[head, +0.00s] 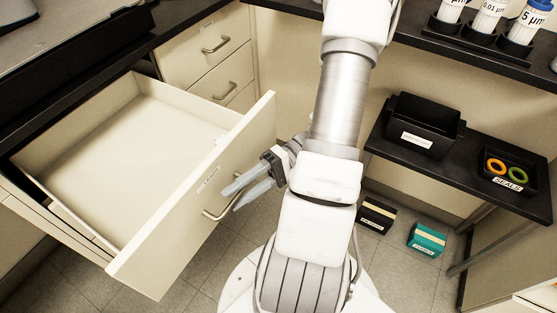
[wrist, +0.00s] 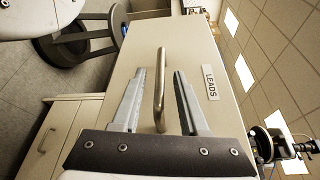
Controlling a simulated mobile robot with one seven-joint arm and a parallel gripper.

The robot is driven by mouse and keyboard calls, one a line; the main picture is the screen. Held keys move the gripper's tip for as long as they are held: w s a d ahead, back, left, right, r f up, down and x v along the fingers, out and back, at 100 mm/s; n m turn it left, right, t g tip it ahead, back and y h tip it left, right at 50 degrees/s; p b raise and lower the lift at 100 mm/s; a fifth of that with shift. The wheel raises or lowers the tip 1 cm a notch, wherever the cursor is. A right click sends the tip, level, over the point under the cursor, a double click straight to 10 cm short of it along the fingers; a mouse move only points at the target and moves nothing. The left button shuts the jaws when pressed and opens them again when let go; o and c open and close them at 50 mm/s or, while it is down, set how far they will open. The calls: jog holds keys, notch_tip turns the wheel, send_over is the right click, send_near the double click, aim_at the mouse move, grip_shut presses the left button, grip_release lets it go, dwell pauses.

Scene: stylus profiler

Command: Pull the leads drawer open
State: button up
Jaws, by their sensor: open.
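The leads drawer (head: 130,160) stands pulled well out of the cabinet in the head view, and its inside looks empty. Its front panel (head: 190,215) carries a small label, which reads LEADS in the wrist view (wrist: 211,82). The bar handle (wrist: 160,85) on that front lies between the two fingers of my gripper (wrist: 158,95) in the wrist view. The fingers are open, with a gap on each side of the bar. In the head view my gripper (head: 248,190) is beside the drawer front, at the handle (head: 222,205).
Two closed drawers (head: 210,60) with handles are in the cabinet behind. A black shelf (head: 440,165) at right holds a black bin (head: 422,125) and a seals tray (head: 512,172). A dark box (head: 376,214) and a teal box (head: 427,239) sit on the floor.

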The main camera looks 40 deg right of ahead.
jog(key=s+d+r+p, duration=0.1)
jog(key=d+p, duration=0.1)
jog(key=d, duration=1.5)
jog(key=shift+s+r+p, duration=0.2)
jog(key=shift+s+p, duration=0.2)
